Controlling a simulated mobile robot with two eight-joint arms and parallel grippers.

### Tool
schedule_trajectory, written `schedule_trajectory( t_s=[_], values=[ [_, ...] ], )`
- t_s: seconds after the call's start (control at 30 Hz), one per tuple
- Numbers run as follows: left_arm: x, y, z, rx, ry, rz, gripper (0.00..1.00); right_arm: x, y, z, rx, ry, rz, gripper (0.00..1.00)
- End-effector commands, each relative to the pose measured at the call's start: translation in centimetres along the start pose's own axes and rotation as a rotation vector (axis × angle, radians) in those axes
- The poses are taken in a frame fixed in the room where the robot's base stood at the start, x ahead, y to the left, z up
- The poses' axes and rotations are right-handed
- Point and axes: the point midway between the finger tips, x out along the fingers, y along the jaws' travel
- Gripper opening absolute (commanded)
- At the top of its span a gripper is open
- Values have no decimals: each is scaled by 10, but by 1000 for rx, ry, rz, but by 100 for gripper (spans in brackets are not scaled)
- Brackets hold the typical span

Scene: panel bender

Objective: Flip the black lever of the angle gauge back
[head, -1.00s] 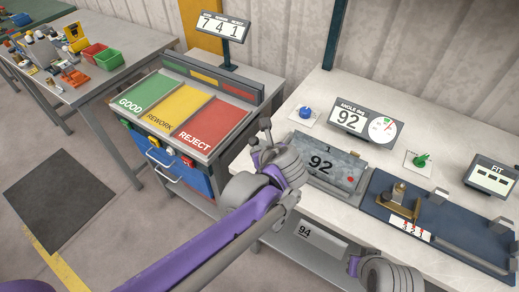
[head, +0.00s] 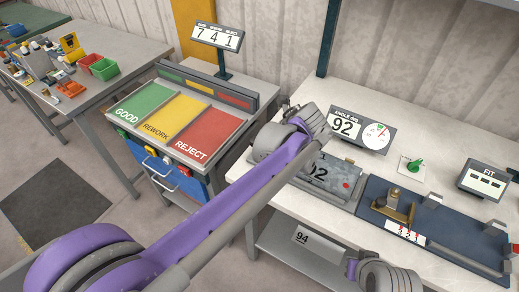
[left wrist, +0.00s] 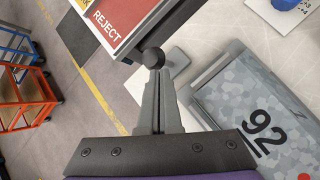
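The angle gauge display (head: 345,127) at the back of the bench reads 92 beside a round dial. A grey speckled block marked 92 (head: 335,175) lies before it, partly behind my left arm. It also shows in the left wrist view (left wrist: 225,95). My left gripper (left wrist: 156,75) is over the bench's left end beside this block, its fingers close together. A dark round knob (left wrist: 153,57) shows at the fingertips; I cannot tell whether it is the lever's end or touching. No other black lever is clear; my left wrist hides that spot in the head view.
The sorting stand with GOOD, REWORK and REJECT panels (head: 207,134) is close on the left. A blue fixture (head: 445,238) and a FIT display (head: 487,180) are to the right. A green knob (head: 415,165) stands behind the fixture. A blue knob (left wrist: 288,4) is near the block.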

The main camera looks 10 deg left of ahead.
Motion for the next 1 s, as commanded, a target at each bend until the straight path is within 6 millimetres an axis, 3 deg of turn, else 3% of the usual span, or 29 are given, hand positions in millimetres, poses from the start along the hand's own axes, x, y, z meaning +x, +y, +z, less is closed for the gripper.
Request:
schedule_trajectory(
  t_s=[0.47,1.0],
  values=[
    [8,-32,26,200,202,202,0,-5,0,-5,0,4,0,0],
    [-2,-30,32,198,199,199,0,-11,0,-10,0,8,0,0]
  ],
)
